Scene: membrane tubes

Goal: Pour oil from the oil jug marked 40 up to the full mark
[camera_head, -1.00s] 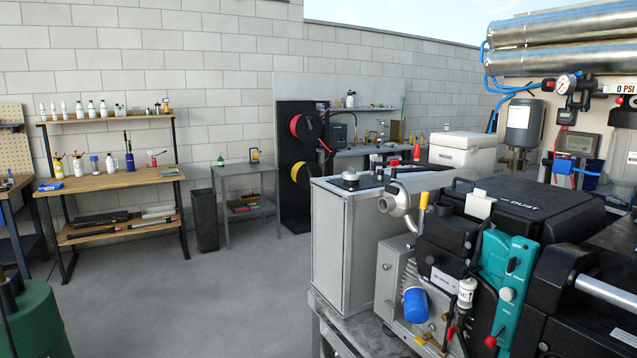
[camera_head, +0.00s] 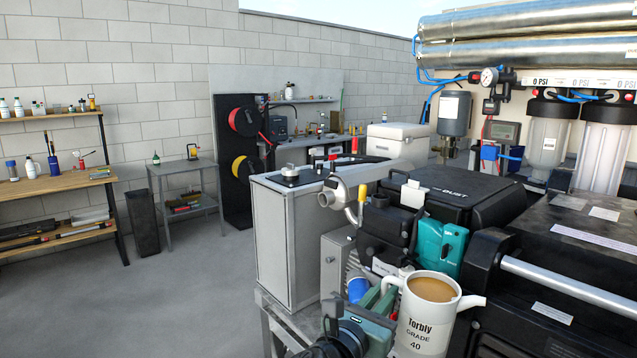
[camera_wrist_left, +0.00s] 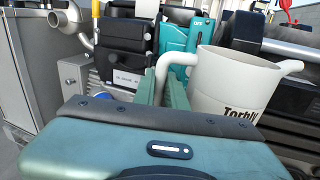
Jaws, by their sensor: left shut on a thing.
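The oil jug (camera_head: 420,322) is white, has a spout at its right and reads "Torbly GRADE 40". It stands roughly upright, with brown oil (camera_head: 433,289) near its rim. My left gripper (camera_head: 384,300) is shut on the jug's handle, at the jug's left side. The jug (camera_wrist_left: 232,88) and my left gripper (camera_wrist_left: 166,92) also show in the left wrist view. Beyond them is the machine, with a black-and-teal unit (camera_head: 440,245), a yellow-topped part and a blue cylinder (camera_head: 358,289). I cannot make out a full mark. My right gripper is not in view.
A grey metal cabinet (camera_head: 290,238) stands left of the machine. A black case (camera_head: 455,190) and a silver rail (camera_head: 570,289) lie behind and right of the jug. Shelves with bottles (camera_head: 50,187) stand at the far left. The floor at left is clear.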

